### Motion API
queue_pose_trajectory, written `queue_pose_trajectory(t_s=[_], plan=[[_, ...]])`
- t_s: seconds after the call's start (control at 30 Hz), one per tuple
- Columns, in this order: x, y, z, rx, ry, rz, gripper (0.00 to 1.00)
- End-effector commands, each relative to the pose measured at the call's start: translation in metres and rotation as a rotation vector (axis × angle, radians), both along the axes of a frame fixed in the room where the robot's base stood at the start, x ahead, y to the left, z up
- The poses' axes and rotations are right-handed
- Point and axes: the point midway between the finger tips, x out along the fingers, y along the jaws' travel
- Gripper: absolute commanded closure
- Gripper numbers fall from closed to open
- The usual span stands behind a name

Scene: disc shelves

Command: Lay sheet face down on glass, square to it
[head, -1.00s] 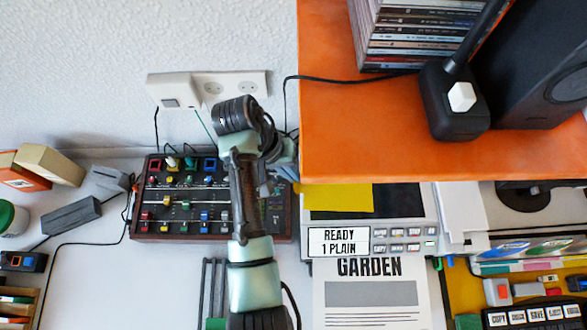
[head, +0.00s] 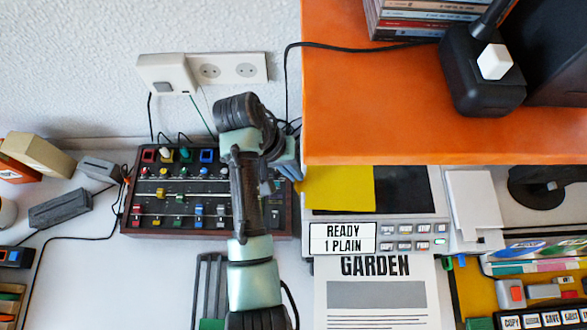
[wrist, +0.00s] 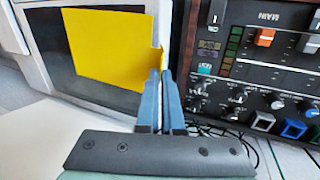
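A plain yellow sheet (head: 338,189) is over the left part of the copier's dark glass (head: 403,190). The orange shelf cuts off its far side in the head view. In the wrist view the sheet (wrist: 105,45) covers much of the glass (wrist: 62,78), with a narrow tab at its right edge. My gripper's blue fingers (wrist: 160,74) are close together on that tab and look shut on it. In the head view the fingers (head: 292,165) are partly hidden by the shelf and my wrist. I cannot tell whether the sheet touches the glass.
The orange shelf (head: 400,125) overhangs the copier, with a black device (head: 482,80) on it. A mixer (head: 165,190) with knobs stands left of the copier. The copier's display (head: 343,239) reads "READY 1 PLAIN". A printed "GARDEN" page (head: 375,295) lies in front.

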Motion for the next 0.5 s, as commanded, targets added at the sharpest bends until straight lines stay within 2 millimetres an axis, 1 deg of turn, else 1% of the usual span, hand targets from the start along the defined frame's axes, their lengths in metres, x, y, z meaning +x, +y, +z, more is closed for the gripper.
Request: queue_pose_trajectory(t_s=[0.5], plan=[[-0.0002,-0.0001,-0.0114,0.000,0.001,0.001,1.00]])
